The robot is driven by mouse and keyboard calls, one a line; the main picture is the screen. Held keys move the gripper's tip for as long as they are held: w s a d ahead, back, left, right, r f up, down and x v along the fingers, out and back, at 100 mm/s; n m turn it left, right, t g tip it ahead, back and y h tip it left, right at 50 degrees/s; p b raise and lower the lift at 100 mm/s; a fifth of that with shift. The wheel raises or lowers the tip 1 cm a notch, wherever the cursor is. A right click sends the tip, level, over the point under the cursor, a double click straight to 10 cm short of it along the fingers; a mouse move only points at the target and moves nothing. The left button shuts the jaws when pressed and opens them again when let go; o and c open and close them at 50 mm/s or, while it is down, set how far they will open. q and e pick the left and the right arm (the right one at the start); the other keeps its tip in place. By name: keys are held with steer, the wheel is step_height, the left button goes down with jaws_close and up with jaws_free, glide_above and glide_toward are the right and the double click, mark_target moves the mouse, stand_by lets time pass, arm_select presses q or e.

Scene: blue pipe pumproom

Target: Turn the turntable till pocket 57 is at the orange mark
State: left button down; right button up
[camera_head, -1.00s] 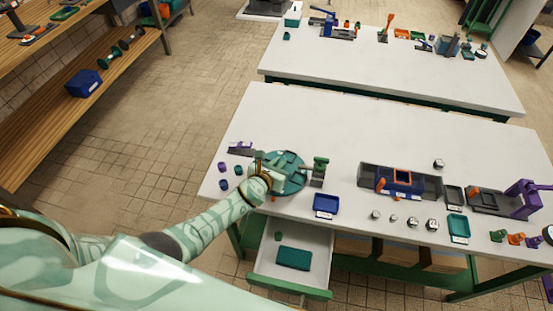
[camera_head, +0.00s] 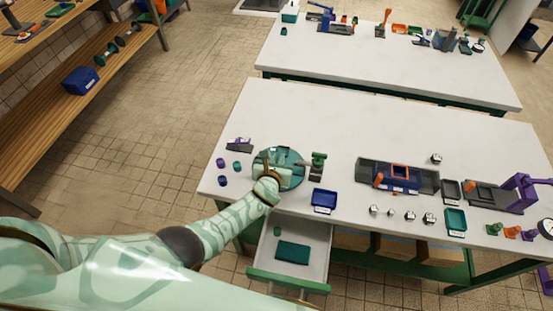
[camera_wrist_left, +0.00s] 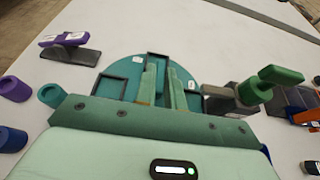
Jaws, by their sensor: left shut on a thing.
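The teal round turntable (camera_head: 297,157) lies near the left end of the front white table; it fills the middle of the left wrist view (camera_wrist_left: 130,72). Dark-framed square pockets with small white labels sit round its rim. The label numbers are too small to read. My left gripper (camera_head: 275,167) is over the disc, its two green fingers (camera_wrist_left: 163,82) reaching down to it. It is shut on a part of the turntable, which the fingers and wrist mostly hide. I cannot make out the orange mark. My right gripper is not in view.
A green clamp-like device (camera_head: 318,163) stands just right of the turntable. A purple-and-grey piece (camera_head: 239,145) and small purple and teal cylinders (camera_head: 221,163) are at the left. A blue tray (camera_head: 324,200) is in front. An open drawer (camera_head: 317,265) juts out below.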

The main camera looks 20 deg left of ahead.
arm_select(q)
steer(key=c, duration=1.5)
jaws_free()
steer(key=shift+s+r, duration=0.1)
steer(key=p+v, duration=0.4)
steer(key=v, duration=0.3)
steer(key=shift+r+p, duration=0.2)
steer(key=shift+p, duration=0.2)
steer(key=p+v, duration=0.1)
steer(key=v, duration=0.3)
steer(key=p+v, duration=0.1)
steer(key=v, duration=0.4)
steer(key=shift+s+f, duration=0.1)
steer(key=shift+f, duration=0.15)
